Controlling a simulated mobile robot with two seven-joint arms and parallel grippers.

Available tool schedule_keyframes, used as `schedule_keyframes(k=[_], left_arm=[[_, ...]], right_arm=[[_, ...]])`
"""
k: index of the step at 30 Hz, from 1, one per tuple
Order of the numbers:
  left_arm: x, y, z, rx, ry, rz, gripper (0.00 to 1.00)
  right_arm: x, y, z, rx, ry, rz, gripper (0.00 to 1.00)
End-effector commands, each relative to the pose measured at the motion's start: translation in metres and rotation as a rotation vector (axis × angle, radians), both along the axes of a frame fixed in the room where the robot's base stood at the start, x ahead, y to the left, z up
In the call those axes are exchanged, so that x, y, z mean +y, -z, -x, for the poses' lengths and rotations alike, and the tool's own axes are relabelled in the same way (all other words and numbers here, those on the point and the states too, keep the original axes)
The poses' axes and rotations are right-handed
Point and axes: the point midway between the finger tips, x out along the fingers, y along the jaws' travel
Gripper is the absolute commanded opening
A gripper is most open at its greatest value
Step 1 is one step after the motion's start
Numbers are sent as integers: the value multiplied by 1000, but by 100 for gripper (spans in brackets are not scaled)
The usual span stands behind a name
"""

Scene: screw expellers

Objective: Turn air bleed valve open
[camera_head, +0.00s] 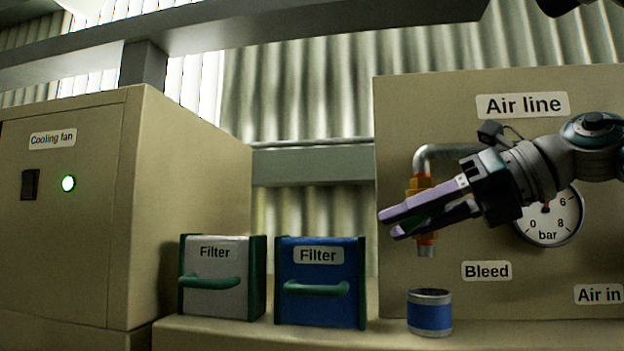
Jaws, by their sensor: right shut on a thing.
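The air bleed valve (420,183) is an orange-brass fitting on a bent silver pipe (440,153) on the "Air line" panel. My left gripper is not in view.
A blue-banded cup (429,315) stands on the ledge under the outlet. A pressure gauge (550,222) is partly behind my right arm. A white filter (214,265) and a blue filter (320,270) stand left, beside the cooling fan cabinet (180,190).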

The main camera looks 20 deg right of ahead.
Motion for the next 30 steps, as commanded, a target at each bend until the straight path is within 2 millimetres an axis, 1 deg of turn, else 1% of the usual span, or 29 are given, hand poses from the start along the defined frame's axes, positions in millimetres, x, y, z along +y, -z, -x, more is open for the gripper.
schedule_keyframes(k=[1,6,9,13,21,30], left_arm=[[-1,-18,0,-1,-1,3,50],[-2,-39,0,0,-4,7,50],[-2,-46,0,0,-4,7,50],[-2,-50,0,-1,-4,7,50],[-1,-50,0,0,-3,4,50],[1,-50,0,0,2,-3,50]], right_arm=[[-1,-13,0,12,2,39,0],[-3,-7,1,94,1,174,0],[-4,-3,1,142,1,254,0],[-6,2,2,206,0,359,0],[-10,9,5,332,-1,563,0],[-15,12,8,431,-1,726,0]])
